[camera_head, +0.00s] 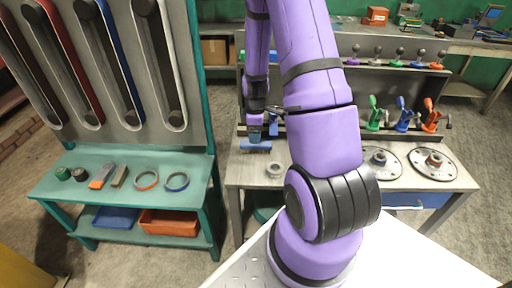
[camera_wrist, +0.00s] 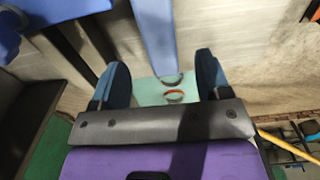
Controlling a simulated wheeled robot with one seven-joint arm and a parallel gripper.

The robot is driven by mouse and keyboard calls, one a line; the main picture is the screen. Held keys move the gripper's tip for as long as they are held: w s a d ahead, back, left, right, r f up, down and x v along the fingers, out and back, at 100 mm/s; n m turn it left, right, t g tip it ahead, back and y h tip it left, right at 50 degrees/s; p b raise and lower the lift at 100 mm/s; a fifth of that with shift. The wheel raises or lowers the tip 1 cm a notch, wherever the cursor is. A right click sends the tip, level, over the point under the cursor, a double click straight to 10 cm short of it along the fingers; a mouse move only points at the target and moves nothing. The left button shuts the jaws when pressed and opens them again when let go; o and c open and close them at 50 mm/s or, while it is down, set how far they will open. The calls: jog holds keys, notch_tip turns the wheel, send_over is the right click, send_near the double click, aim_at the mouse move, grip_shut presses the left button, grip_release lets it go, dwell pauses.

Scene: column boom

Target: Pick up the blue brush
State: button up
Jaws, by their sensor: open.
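The blue brush (camera_head: 256,146) is at the left end of the grey workbench, its wide blue part low beside the bench's edge. My gripper (camera_head: 256,128) is just above it in the head view, at the end of my purple arm. In the wrist view my gripper (camera_wrist: 160,82) is open, with one dark blue finger on each side. A long blue bar (camera_wrist: 155,35), which looks like part of the brush, runs down from the top of the picture between the fingers. Gaps show on both sides of it. I cannot tell how deep it sits between the jaws.
A teal bench (camera_head: 85,195) with rings and small tools stands at the left. Bare floor lies between the two benches.

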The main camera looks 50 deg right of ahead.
aim_at(256, 147)
jog(key=shift+s+d+f, duration=0.1)
jog(key=shift+s+f, duration=0.05)
jog(key=shift+f, duration=3.05)
jog(key=shift+c, duration=0.4)
jog(key=c, duration=1)
